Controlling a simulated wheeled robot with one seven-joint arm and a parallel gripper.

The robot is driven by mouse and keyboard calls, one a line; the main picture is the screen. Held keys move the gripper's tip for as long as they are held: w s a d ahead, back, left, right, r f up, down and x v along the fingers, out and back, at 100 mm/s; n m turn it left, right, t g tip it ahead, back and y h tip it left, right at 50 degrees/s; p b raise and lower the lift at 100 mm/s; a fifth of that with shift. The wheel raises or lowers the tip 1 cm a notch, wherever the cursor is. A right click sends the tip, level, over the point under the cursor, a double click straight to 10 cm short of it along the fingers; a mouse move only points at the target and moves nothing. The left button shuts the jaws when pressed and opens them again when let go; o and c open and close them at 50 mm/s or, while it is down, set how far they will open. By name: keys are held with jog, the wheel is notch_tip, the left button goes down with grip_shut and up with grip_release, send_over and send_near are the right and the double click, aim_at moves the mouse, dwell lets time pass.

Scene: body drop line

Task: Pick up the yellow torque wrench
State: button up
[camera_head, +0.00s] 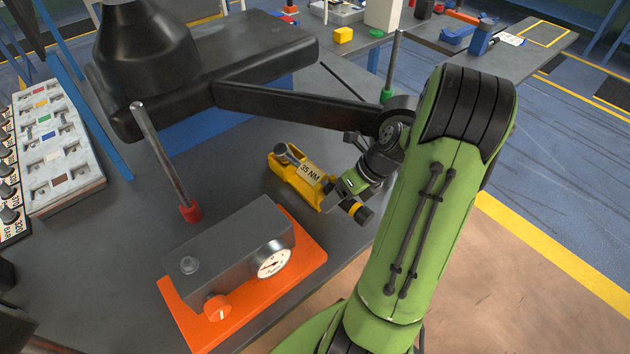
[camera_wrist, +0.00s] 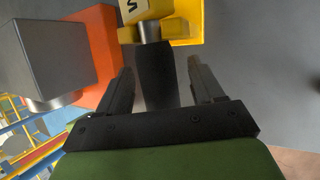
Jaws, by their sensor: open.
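The yellow torque wrench lies on the dark bench in the head view, its black handle (camera_head: 363,214) pointing to the lower right. It rests at a yellow cradle (camera_head: 291,178), beside a label reading 35 NM. In the wrist view the handle (camera_wrist: 157,78) runs between the two fingers of my gripper (camera_wrist: 160,68), with a gap visible on each side. The yellow cradle (camera_wrist: 188,28) is just beyond the fingertips. In the head view my gripper (camera_head: 345,192) is low at the handle, and its fingers are largely hidden. My gripper is open.
A grey box with a dial gauge (camera_head: 273,260) stands on an orange base (camera_head: 308,274), left of the wrench. A red-footed post (camera_head: 165,165) and a green-footed post (camera_head: 391,70) rise from the bench. A board with coloured tags (camera_head: 55,150) is far left.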

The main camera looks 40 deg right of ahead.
jog(key=shift+r, duration=0.1)
grip_shut()
dwell(0.4)
